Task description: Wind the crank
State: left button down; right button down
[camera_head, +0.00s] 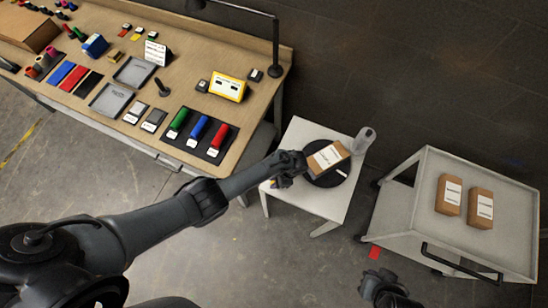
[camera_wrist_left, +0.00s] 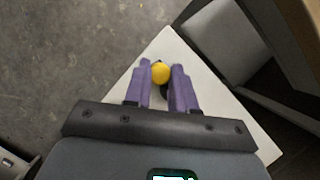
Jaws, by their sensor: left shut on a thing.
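A small white table (camera_head: 300,205) carries a black round plate (camera_head: 342,176) with a brown labelled box (camera_head: 328,156) on it. My left gripper (camera_head: 278,181) is at the table's left side, beside the round plate. In the left wrist view my left gripper's purple fingers (camera_wrist_left: 160,84) are shut on a yellow round knob (camera_wrist_left: 160,71), which looks like the crank's handle. A dark part shows just below the knob, but most of the crank is hidden. My right gripper (camera_head: 383,284) is low at the bottom right, over the floor; its fingers are unclear.
A grey bottle (camera_head: 364,140) stands behind the round plate. A grey cart (camera_head: 412,215) with two brown boxes is to the right. A wooden workbench (camera_head: 185,95) with trays and coloured rolls is to the left. A red patch (camera_head: 375,252) lies on the open floor.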

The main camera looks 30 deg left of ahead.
dwell(0.4)
pick_arm(q)
jog(key=c, duration=0.9)
grip_release()
jog(key=shift+c, duration=0.2)
jog(key=shift+w+d+r, duration=0.15)
jog(key=shift+d+r, duration=0.05)
jog(key=shift+r, duration=0.25)
jog(key=p+v, duration=0.2)
jog(key=v, duration=0.7)
jog(key=shift+r, duration=0.4)
jog(key=shift+w, duration=0.15)
